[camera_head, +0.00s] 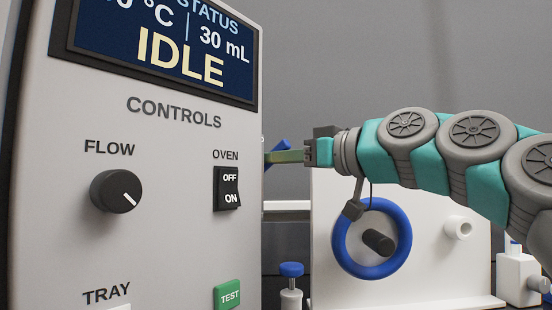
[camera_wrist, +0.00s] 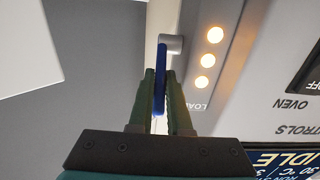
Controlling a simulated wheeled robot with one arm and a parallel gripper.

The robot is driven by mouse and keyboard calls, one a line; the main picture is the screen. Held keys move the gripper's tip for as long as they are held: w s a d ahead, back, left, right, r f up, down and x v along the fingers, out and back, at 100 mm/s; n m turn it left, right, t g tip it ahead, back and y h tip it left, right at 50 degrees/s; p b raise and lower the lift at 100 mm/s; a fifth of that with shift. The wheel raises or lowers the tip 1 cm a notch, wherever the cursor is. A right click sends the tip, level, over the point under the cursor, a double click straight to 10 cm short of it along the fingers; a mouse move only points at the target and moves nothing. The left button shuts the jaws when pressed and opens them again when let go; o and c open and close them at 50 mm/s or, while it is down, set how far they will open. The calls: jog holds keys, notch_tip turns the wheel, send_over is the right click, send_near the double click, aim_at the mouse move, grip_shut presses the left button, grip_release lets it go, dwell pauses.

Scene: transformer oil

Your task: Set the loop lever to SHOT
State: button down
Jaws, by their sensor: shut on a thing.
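The blue loop lever (camera_wrist: 159,58) is in the wrist view, joined to a grey pivot (camera_wrist: 172,43) on the machine's face. My gripper (camera_wrist: 160,76) has its two green fingers on either side of the lever and is shut on it. No SHOT label can be read. In the head view my gripper (camera_head: 272,157) reaches behind the machine's right edge, with a bit of the blue lever (camera_head: 280,147) showing above the fingers.
The control panel (camera_head: 170,160) fills the left, with a black FLOW knob (camera_head: 116,191), an OVEN switch (camera_head: 227,188) and a screen reading IDLE (camera_head: 175,50). A blue ring (camera_head: 345,232) on a white stand is below my arm. Three lights (camera_wrist: 209,60) glow beside the lever.

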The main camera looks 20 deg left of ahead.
jog(key=b, duration=0.1)
jog(key=f+y+b, duration=0.1)
jog(key=b, duration=0.1)
jog(key=shift+s+d+f, duration=0.1)
jog(key=shift+f, duration=0.2)
jog(key=y+b, duration=0.1)
jog(key=b, duration=0.2)
jog(key=shift+d+f+t+y+b, duration=0.15)
jog(key=shift+f+t+y+b, duration=0.05)
jog(key=shift+t+y+b, duration=0.2)
jog(key=shift+r, duration=0.15)
jog(key=c, duration=1.1)
grip_release()
jog(key=shift+c, duration=0.2)
jog(key=shift+d, duration=0.1)
jog(key=v, duration=0.7)
jog(key=shift+d+b, duration=0.3)
jog(key=shift+b, duration=0.05)
